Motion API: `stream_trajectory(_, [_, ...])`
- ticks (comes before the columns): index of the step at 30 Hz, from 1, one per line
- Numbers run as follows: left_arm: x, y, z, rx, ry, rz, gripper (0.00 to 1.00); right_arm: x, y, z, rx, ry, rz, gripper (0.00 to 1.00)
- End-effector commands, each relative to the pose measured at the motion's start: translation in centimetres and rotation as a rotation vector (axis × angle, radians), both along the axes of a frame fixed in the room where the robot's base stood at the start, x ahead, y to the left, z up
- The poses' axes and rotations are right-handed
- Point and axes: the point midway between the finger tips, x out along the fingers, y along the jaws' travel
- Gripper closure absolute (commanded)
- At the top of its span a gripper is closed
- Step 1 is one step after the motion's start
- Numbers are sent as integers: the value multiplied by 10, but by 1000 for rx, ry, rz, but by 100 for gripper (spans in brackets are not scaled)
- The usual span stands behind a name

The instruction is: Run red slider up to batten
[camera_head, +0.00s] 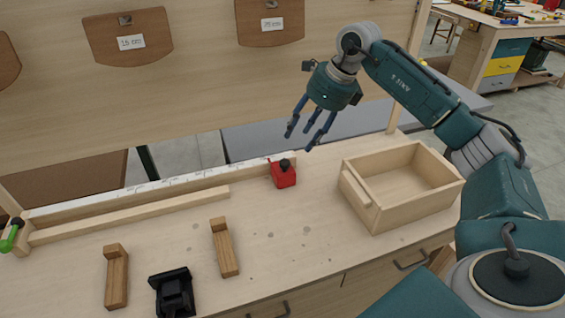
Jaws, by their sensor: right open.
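The red slider (283,174), a small red block with a black knob on top, sits on the bench by the right part of the long rail. The rail (150,190) is pale wood with a white marked strip along its back. A loose-looking pale wooden batten (130,215) lies along the front of the rail; its right end is left of the slider, with a gap between them. My right gripper (310,136) is open and empty, fingers pointing down, above and behind the slider, to its right. My left gripper is not in view.
An empty wooden box (400,187) stands at the right of the bench. Two L-shaped wooden pieces (224,250) (117,278) and a black device (173,292) stand at the front. A green-handled part (11,236) is at the rail's left end.

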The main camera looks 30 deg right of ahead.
Motion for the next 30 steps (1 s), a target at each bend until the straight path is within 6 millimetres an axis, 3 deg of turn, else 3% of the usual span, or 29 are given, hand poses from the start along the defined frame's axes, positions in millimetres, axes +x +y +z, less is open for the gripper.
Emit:
stream_trajectory(2, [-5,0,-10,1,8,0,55,0,0,-10,0,0,0,55])
stream_trajectory(8, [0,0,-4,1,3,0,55,5,4,-23,1,4,1,55])
stream_trajectory(21, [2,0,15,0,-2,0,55,30,20,-93,3,3,1,55])
stream_trajectory(30, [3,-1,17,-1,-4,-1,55,35,22,-108,0,0,0,55])
